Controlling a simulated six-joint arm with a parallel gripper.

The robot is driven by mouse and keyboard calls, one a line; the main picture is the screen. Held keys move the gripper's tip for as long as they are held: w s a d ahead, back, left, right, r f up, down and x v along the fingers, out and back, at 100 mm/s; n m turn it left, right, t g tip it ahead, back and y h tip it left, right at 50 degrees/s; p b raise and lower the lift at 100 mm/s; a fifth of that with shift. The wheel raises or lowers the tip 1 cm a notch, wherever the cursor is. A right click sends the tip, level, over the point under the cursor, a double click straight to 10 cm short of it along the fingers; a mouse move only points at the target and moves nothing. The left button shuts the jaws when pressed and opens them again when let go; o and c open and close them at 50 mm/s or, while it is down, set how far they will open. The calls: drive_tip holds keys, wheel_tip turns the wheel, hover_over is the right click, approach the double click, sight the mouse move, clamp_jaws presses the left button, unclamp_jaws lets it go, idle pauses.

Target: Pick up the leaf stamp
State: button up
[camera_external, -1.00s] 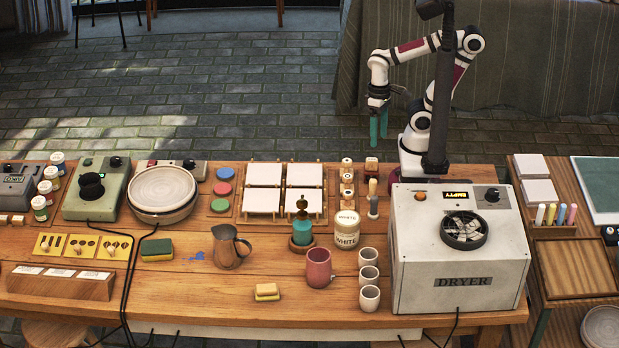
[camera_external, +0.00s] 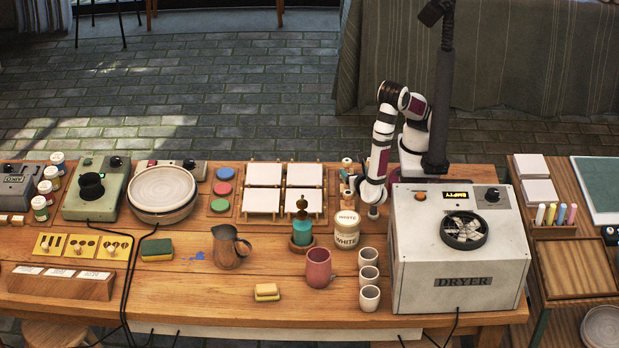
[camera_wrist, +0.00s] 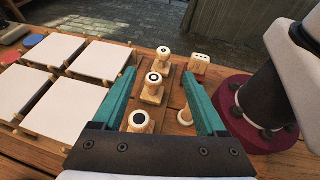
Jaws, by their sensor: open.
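My gripper (camera_wrist: 160,74) is open, its two teal fingers spread either side of a row of wooden stamps in the wrist view. The row holds a far stamp (camera_wrist: 163,54), a middle stamp (camera_wrist: 152,87) and a near stamp (camera_wrist: 137,121). All have pale round tops with dark marks. The marks are too small to tell which one is the leaf stamp. Nothing is held. In the external view my arm's end hides most of the row; one stamp (camera_external: 347,163) shows at its left.
A block with dark dots (camera_wrist: 201,58) stands beyond the right finger, and a wooden piece (camera_wrist: 185,117) stands just inside it. White tiles (camera_external: 264,173) lie left of the stamps. The white jar (camera_external: 346,232) and dryer (camera_external: 459,250) stand close to my arm.

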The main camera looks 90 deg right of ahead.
sight(347, 161)
drive_tip(key=x, duration=0.8)
drive_tip(key=s+x, duration=0.1)
drive_tip(key=x, duration=0.3)
drive_tip(key=shift+w+d+f, duration=0.1)
drive_tip(key=shift+d+f, duration=0.3)
clamp_jaws()
